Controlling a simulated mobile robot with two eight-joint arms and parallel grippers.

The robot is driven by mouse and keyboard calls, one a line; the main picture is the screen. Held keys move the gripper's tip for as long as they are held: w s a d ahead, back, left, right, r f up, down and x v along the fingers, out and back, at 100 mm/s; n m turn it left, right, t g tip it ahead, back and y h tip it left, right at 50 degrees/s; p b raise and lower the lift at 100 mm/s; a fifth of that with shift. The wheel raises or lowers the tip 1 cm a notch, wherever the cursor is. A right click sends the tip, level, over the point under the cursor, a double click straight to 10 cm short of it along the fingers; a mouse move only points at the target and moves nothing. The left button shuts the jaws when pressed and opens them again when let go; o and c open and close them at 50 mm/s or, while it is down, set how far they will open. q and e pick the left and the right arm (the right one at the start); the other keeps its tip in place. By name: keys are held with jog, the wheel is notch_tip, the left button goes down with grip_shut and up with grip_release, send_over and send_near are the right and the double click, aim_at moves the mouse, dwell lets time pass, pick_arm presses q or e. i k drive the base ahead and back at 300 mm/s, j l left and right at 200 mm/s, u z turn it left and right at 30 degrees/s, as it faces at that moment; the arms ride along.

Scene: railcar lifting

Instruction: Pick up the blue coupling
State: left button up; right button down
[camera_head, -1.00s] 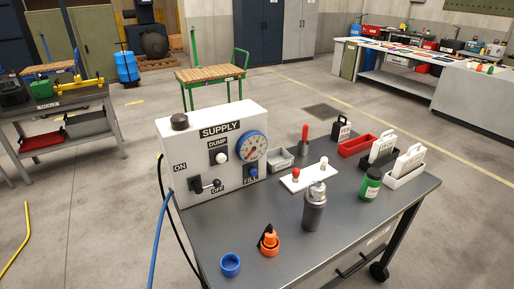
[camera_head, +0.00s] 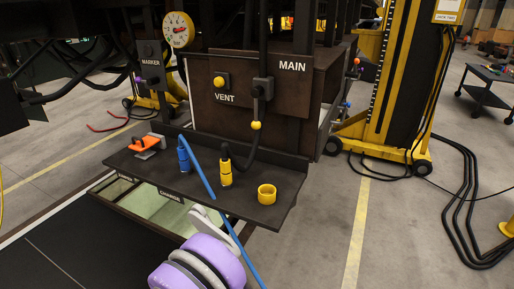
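The blue coupling (camera_head: 184,157) stands upright near the middle of a dark shelf (camera_head: 232,197) under the railcar. A blue hose (camera_head: 222,204) runs from its top down to the bottom edge of the picture. A purple and white part of my own arm shows at the bottom, below and apart from the coupling. I cannot tell which arm it belongs to. No gripper fingers can be made out.
On the shelf are an orange-handled tool (camera_head: 147,144), a yellow coupling (camera_head: 226,168) with a black hose, and a yellow ring (camera_head: 267,194). A brown box (camera_head: 302,92) marked MAIN and VENT stands behind. A yellow lifting column (camera_head: 405,85) and floor cables are at the right.

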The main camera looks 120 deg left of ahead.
aim_at(183, 155)
jog(key=u, duration=4.75)
